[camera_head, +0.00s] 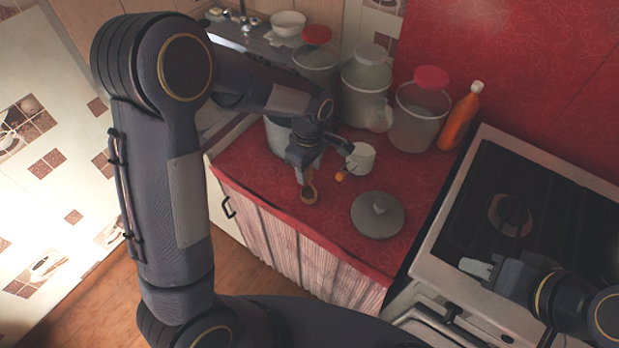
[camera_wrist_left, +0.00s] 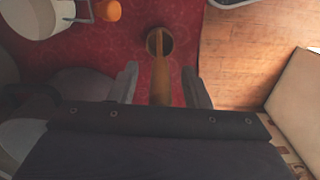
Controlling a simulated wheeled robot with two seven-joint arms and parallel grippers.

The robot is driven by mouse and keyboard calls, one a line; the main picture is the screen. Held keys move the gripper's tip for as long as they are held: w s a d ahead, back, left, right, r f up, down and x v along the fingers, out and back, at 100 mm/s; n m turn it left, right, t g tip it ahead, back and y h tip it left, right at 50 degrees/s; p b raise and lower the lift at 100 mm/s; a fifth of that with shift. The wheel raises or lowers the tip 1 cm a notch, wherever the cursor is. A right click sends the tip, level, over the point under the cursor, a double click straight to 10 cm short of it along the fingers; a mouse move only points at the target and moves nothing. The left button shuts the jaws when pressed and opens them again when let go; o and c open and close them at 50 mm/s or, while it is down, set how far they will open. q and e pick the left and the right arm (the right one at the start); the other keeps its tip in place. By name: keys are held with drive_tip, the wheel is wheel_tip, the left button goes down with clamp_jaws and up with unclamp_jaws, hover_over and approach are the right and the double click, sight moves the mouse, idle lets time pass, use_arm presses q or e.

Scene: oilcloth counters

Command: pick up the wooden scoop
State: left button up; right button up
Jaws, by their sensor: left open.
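The wooden scoop (camera_head: 308,194) is on the red counter near its front edge, with its round bowl toward that edge. In the left wrist view the scoop (camera_wrist_left: 160,75) shows a dark round bowl and a light handle running back toward my gripper. My left gripper (camera_head: 303,172) is over the handle end. In the wrist view its two fingers (camera_wrist_left: 158,88) are apart, one on each side of the handle, with a gap on both sides. The handle's rear end is hidden by the gripper body. My right gripper (camera_head: 476,268) is over the stove's front left, away from the scoop.
A white mug (camera_head: 361,158) and a small orange object (camera_head: 341,176) are right of the scoop. A grey lid (camera_head: 377,214) lies further right. A pot (camera_head: 277,138) stands behind my left gripper. Jars (camera_head: 418,118) and an orange bottle (camera_head: 461,117) line the back. The stove (camera_head: 462,215) is at right.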

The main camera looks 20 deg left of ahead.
use_arm(q)
drive_tip(key=shift+f, duration=0.1)
drive_tip(key=shift+c, duration=0.2)
clamp_jaws()
